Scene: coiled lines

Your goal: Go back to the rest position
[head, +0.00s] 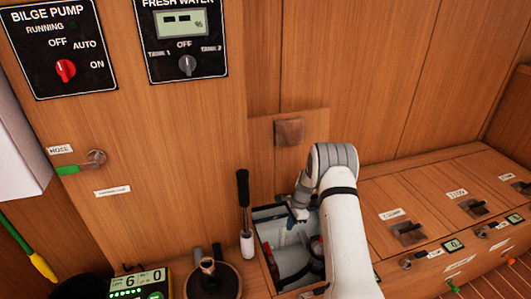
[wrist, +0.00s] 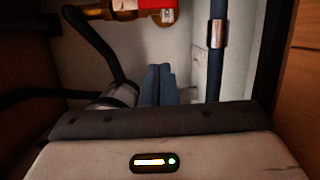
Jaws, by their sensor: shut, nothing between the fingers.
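My gripper (wrist: 158,72) is low in the wrist view, with its two blue-grey fingers together and nothing between them. In the head view my white arm bends down over an open compartment (head: 262,228) in the wooden bench, and the gripper is at or just inside its opening. Part of the gripper is hidden there by the arm. The wrist view looks into a pale-walled space with a red and brass fitting (wrist: 125,8) beyond the fingers.
A dark hose (wrist: 95,42) and a blue pipe with a metal clamp (wrist: 216,38) flank the fingers. Closed lids with latches (head: 408,228) lie to the right. The bilge pump panel (head: 52,45) is on the wall.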

